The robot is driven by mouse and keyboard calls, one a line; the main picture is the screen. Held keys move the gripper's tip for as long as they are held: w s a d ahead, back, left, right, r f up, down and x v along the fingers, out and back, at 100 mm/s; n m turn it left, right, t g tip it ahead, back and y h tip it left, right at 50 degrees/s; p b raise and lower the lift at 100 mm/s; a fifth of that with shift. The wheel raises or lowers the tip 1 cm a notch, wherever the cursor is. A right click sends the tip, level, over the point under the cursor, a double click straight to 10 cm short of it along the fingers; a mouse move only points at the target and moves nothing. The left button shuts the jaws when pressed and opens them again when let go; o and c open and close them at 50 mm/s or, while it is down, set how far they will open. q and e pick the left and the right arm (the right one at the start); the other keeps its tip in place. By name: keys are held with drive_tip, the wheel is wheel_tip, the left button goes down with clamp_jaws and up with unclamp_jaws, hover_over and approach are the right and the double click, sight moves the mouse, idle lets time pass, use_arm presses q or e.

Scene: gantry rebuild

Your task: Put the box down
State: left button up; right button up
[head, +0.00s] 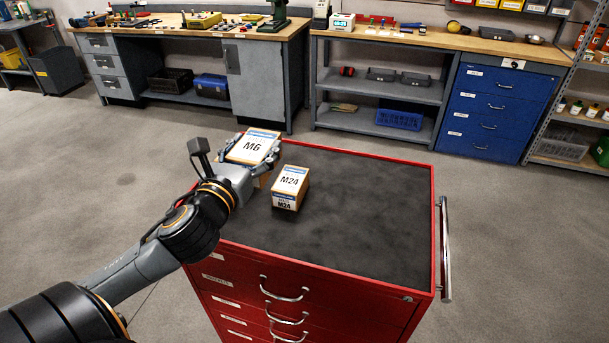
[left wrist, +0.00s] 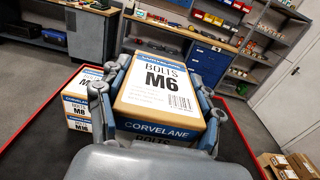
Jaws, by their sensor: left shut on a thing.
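The M6 box (head: 252,147) is a cardboard bolt box with a white and blue label. My left gripper (head: 249,158) is shut on it, one finger on each side, over the far left of the red cabinet's dark top (head: 345,220). The M6 box also fills the middle of the left wrist view (left wrist: 160,85), label up and roughly level. Brown cardboard (head: 264,181) shows beneath it; I cannot tell if the held box touches anything. The M24 box (head: 290,187) stands to its right, apart from it. My right gripper is out of view.
Boxes labelled M8 (left wrist: 84,88) and apparently M16 (left wrist: 78,124) are close on the left in the left wrist view, seemingly stacked. The cabinet top is clear to the right and front. More cartons (left wrist: 285,165) are at lower right.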

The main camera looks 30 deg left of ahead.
sight(264, 144)
use_arm(q)
drive_tip(key=w+f+b, duration=0.1)
drive_tip(key=b, duration=0.6)
drive_tip(key=shift+w+a+f, duration=0.4)
drive_tip(key=shift+w+p, duration=0.9)
drive_tip(key=shift+w, duration=0.2)
drive_tip(key=w+f, duration=0.4)
drive_tip(key=w, duration=0.1)
drive_tip(key=w+f, duration=0.2)
drive_tip(key=w, duration=0.1)
drive_tip(key=shift+w+a+f, duration=0.2)
drive_tip(key=shift+w+f, duration=0.05)
drive_tip(key=shift+f, duration=0.15)
drive_tip(key=shift+w+f, duration=0.35)
drive_tip(key=shift+f, duration=0.1)
drive_tip(key=f, duration=0.3)
drive_tip(key=shift+w+f, duration=0.2)
drive_tip(key=shift+f, duration=0.05)
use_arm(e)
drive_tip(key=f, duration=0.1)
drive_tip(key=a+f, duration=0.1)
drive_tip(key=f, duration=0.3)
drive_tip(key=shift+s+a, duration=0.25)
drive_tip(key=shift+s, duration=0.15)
